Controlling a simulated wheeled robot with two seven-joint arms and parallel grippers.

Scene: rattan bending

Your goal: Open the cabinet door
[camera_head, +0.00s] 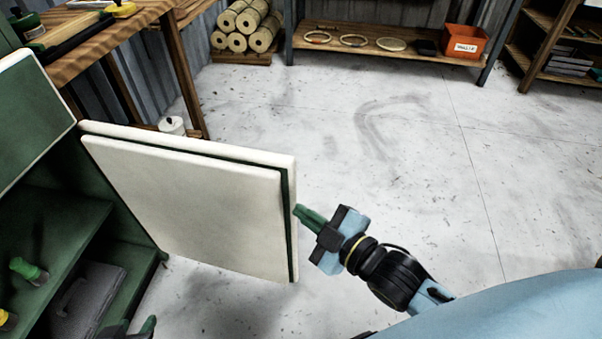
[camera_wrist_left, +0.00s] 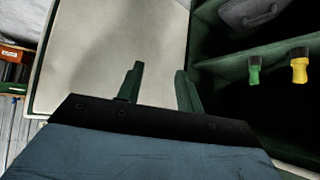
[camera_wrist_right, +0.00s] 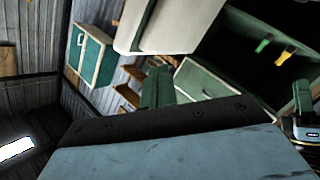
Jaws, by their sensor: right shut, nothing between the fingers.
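The cabinet door (camera_head: 185,200), a white panel with a dark green edge, stands swung well open from the green cabinet (camera_head: 75,245). The door also shows in the left wrist view (camera_wrist_left: 95,60) and the right wrist view (camera_wrist_right: 170,25). My right gripper (camera_head: 301,211) is shut and empty beside the door's free edge; I cannot tell if it touches. Its fingers lie together in the right wrist view (camera_wrist_right: 158,85). My left gripper (camera_wrist_left: 160,70) is open and empty, facing the door's panel. Only a dark fingertip of it shows low in the head view (camera_head: 149,325).
Inside the cabinet are a green-handled tool (camera_head: 28,270), a yellow-handled tool (camera_wrist_left: 299,70) and a grey case (camera_head: 88,300). A wooden workbench (camera_head: 95,50) stands behind the door. A shelf at the back holds an orange bin (camera_head: 464,42). The floor (camera_head: 400,150) right of the door is clear.

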